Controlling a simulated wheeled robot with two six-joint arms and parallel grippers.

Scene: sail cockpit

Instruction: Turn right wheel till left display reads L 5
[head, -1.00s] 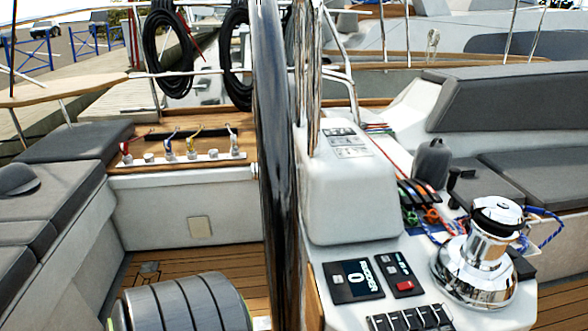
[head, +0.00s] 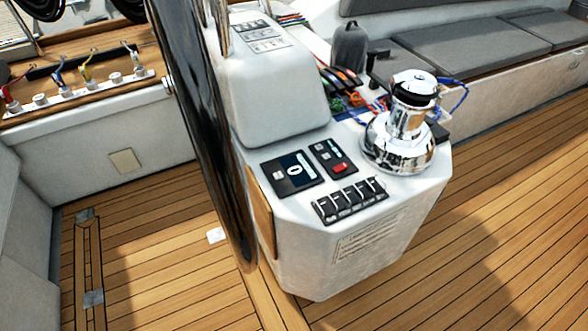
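One steering wheel (head: 193,130) is in view, its glossy black rim seen nearly edge-on as a tall dark band beside the white pedestal (head: 275,95). I cannot tell from this view whether it is the left or the right wheel. A small black display (head: 289,172) on the console top shows 0; its side lettering is too small to read now. Neither of my grippers is in view.
Beside the display are a black panel with a red button (head: 333,157) and a row of black switches (head: 350,200). A chrome winch (head: 400,130) stands at the console's right. Bare teak floor (head: 490,235) lies right of the console. Grey cushions (head: 460,50) line the back.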

